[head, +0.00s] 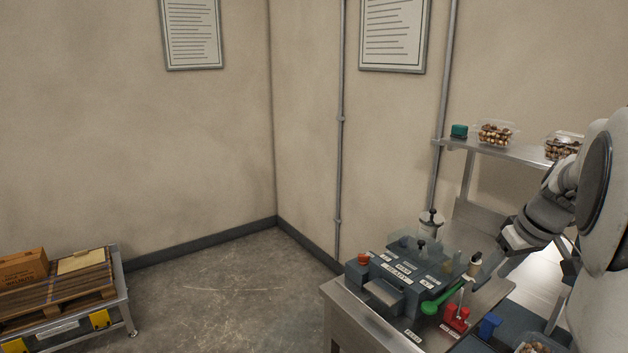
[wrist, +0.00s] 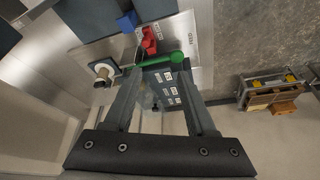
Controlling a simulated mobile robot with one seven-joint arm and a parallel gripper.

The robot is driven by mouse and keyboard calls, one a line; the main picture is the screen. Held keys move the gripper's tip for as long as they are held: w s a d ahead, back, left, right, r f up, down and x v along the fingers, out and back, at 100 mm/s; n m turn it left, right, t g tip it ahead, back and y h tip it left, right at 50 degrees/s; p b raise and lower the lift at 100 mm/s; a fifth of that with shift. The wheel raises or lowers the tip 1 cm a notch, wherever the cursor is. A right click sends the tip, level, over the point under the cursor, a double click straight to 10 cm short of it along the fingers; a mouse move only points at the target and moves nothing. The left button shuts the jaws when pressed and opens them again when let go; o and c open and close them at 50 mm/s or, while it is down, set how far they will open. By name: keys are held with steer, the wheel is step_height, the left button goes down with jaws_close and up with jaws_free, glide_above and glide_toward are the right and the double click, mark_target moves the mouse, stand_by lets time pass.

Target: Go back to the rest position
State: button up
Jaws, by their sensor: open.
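My gripper (wrist: 165,105) is open in the wrist view, its two fingers spread with nothing between them that it holds. In the head view my arm reaches in from the right, and the gripper end (head: 490,265) is above the right part of the metal bench (head: 345,310). A dark machine (head: 405,275) with white labels stands on the bench beneath and left of it. A green lever (head: 440,301) and a red block (head: 456,318) are at its front; the green lever (wrist: 163,60) and red block (wrist: 149,40) also show beyond the fingers in the wrist view.
A blue block (head: 489,326) lies on the bench near the front. A pallet cart with a carton (head: 22,268) stands far left. The floor between is clear.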

steer(key=s+a+r+p, duration=0.1)
steer(key=s+a+r, duration=0.1)
steer(key=a, duration=0.4)
steer(key=s+a+r, duration=0.2)
steer(key=a, duration=0.4)
steer(key=s+a+f+m+t+b, duration=0.1)
steer(key=s+a, duration=1.2)
steer(key=s, duration=0.2)
steer(key=shift+s+h, duration=0.15)
steer(key=shift+h, duration=0.25)
